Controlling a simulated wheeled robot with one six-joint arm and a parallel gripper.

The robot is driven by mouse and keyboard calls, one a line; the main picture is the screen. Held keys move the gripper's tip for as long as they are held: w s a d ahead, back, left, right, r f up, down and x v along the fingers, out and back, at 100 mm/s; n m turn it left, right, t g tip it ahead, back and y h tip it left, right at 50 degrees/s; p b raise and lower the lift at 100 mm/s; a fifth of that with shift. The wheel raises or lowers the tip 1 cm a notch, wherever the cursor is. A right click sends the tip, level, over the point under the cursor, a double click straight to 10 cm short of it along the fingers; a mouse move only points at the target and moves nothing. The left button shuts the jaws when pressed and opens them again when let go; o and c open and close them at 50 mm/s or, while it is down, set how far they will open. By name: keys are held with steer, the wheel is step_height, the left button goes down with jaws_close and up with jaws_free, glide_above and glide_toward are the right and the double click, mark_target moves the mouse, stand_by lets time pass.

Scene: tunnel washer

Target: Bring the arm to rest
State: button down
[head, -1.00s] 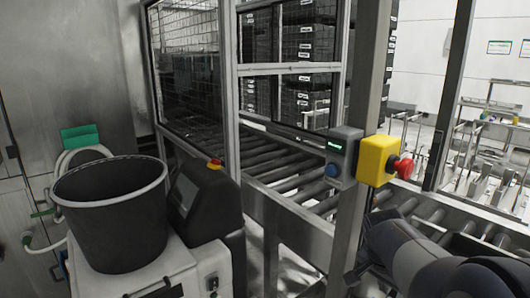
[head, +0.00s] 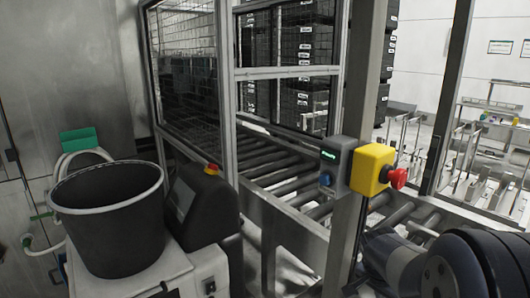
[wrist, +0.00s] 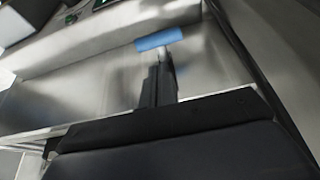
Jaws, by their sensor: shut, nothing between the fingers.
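In the wrist view my gripper (wrist: 160,60) shows as narrow dark fingers close together, shut with nothing held. A light blue piece (wrist: 159,39) shows at their tip; I cannot tell whether it belongs to the fingers. Behind it lies a blurred grey metal surface (wrist: 95,85). In the head view my arm shows at the lower right, in front of the roller conveyor; the gripper itself is out of that picture.
A yellow box with a red stop button (head: 371,169) and a grey button box (head: 336,165) stick out from a metal post near my arm. A black bucket (head: 110,225) stands left on a white machine. Rollers (head: 285,185) run behind the post. Black crates (head: 305,60) stand behind mesh.

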steer(key=v, duration=1.4)
steer(key=shift+w+d+r, duration=0.2)
steer(key=shift+d+r, duration=0.1)
steer(key=shift+r, duration=0.2)
steer(key=shift+s, duration=0.1)
